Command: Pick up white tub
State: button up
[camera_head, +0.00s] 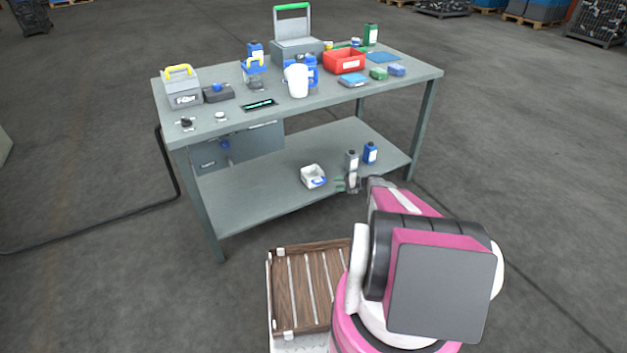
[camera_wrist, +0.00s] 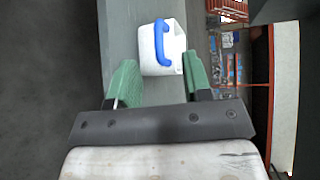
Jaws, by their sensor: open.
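A white tub (camera_head: 313,178) with a blue handle stands on the lower shelf of the grey workbench, near its front edge. In the wrist view the white tub (camera_wrist: 172,66) lies ahead, beyond and roughly between the fingertips, with its blue handle toward me. My gripper (camera_head: 341,184) is just right of the tub in the head view, at shelf height. In the wrist view my gripper (camera_wrist: 160,78) has its green fingers apart, with nothing between them. The tub appears apart from the fingers.
The bench top (camera_head: 335,93) above carries a red bin (camera_head: 344,61), a white jug (camera_head: 298,82) and toolboxes. The shelf left of the tub is clear.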

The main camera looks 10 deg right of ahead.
aim_at(320, 183)
jog(key=shift+m+t+y, duration=0.3)
jog(key=shift+t, duration=0.1)
jog(key=x, duration=0.3)
jog(key=w+f+x, duration=0.1)
jog(key=x, duration=0.6)
jog(key=shift+w+d+f, duration=0.2)
jog(key=shift+d, duration=0.25)
grip_shut()
